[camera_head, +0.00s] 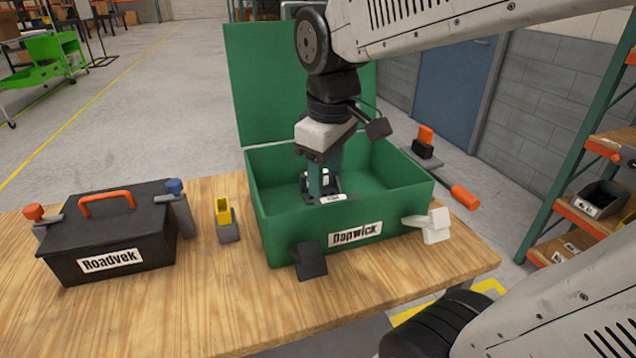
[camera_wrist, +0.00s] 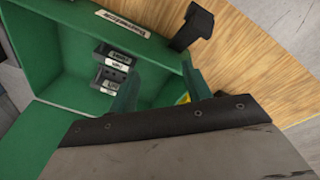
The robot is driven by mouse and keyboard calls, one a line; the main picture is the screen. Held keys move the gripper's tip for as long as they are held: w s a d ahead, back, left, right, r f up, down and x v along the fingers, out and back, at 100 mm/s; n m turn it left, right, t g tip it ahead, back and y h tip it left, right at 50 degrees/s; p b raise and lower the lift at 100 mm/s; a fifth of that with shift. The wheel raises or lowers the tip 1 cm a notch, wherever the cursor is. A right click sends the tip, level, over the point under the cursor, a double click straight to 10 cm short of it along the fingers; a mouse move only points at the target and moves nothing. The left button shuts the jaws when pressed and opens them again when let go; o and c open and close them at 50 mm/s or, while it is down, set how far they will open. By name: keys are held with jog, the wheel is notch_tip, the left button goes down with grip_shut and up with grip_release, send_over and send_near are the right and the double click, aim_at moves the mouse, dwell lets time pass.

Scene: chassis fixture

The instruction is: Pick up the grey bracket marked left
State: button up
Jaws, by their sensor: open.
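The open green box (camera_head: 400,200) marked "Dapwick" stands on the wooden table. Small dark grey brackets with white labels lie inside it, partly hidden by my gripper in the head view (camera_head: 333,197). In the wrist view the labelled dark brackets (camera_wrist: 112,74) sit close together on the box floor, left of my fingers. The labels are too small to read, so I cannot tell which is marked left. My gripper (camera_head: 322,186) points down inside the box, with its green fingers apart and nothing between them; they also show in the wrist view (camera_wrist: 160,84).
The raised green lid (camera_head: 270,90) stands behind my gripper. A black "Roadvek" case (camera_head: 110,235) and a yellow-and-grey item (camera_head: 225,220) stand to the left. A shelf rack (camera_head: 590,150) is at the right.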

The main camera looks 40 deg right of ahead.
jog(key=w+d+f+n, duration=0.3)
jog(key=w+d, duration=0.2)
jog(key=w, duration=0.3)
jog(key=w+d+f+n, duration=0.3)
jog(key=w+d+n, duration=0.1)
jog(key=w, duration=0.3)
jog(key=w+d+f+n+h, duration=0.1)
jog(key=w+d+f+n, duration=0.2)
jog(key=w+d, duration=0.3)
jog(key=shift+w+f+n, duration=0.15)
jog(key=shift+w+n, duration=0.15)
jog(key=shift+w, duration=1)
jog(key=shift+w+d+f, duration=0.2)
jog(key=shift+f, duration=0.1)
send_over(331, 186)
jog(key=w+a, duration=0.2)
jog(key=a, duration=0.1)
jog(key=f, duration=0.7)
jog(key=shift+s+d+f, duration=0.1)
jog(key=shift+s+f, duration=0.1)
jog(key=shift+f, duration=0.1)
grip_shut()
